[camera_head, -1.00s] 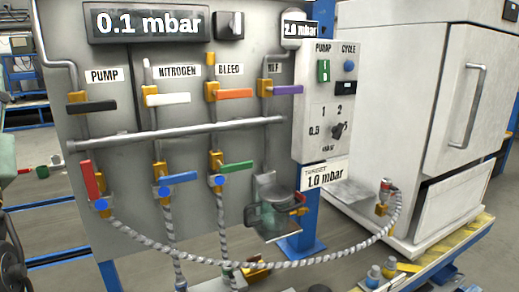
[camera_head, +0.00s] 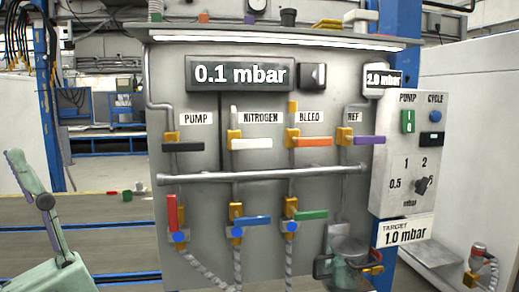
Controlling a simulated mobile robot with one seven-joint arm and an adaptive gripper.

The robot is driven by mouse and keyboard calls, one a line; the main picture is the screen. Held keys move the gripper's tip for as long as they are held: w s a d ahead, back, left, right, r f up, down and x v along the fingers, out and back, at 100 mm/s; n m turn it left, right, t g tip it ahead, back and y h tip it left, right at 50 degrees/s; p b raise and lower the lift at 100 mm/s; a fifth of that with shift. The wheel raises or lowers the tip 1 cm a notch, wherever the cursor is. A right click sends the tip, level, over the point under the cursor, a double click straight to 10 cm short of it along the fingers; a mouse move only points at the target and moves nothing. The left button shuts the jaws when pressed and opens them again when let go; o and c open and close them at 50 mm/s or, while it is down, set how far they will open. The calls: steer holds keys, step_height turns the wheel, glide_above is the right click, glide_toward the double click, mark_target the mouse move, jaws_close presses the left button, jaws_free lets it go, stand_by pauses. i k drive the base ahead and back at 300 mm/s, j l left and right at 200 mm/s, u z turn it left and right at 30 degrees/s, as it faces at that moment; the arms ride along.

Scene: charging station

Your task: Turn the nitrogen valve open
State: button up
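The nitrogen valve has a white lever (camera_head: 251,143) on a yellow body, below the NITROGEN label (camera_head: 260,118) on the grey panel. Its lever lies level, pointing right, across its upright pipe. Below the cross pipe on the same line is a blue lever (camera_head: 256,220), also level. The display (camera_head: 240,73) reads 0.1 mbar. The target card (camera_head: 404,234) reads 1.0 mbar. I cannot make out my gripper's fingers in this view.
Beside the white lever are a black PUMP lever (camera_head: 184,147) and an orange BLEED lever (camera_head: 311,142). A purple REF lever (camera_head: 369,140) is further right. A red lever (camera_head: 172,212) stands upright; a green one (camera_head: 313,215) lies level. A pale green jointed part (camera_head: 45,202) is at left.

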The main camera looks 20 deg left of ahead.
mark_target(249, 144)
steer(key=i+l+u, duration=0.15)
steer(key=u, duration=0.2)
steer(key=i+l+u, duration=0.1)
steer(key=l+u, duration=0.6)
steer(key=i, duration=0.05)
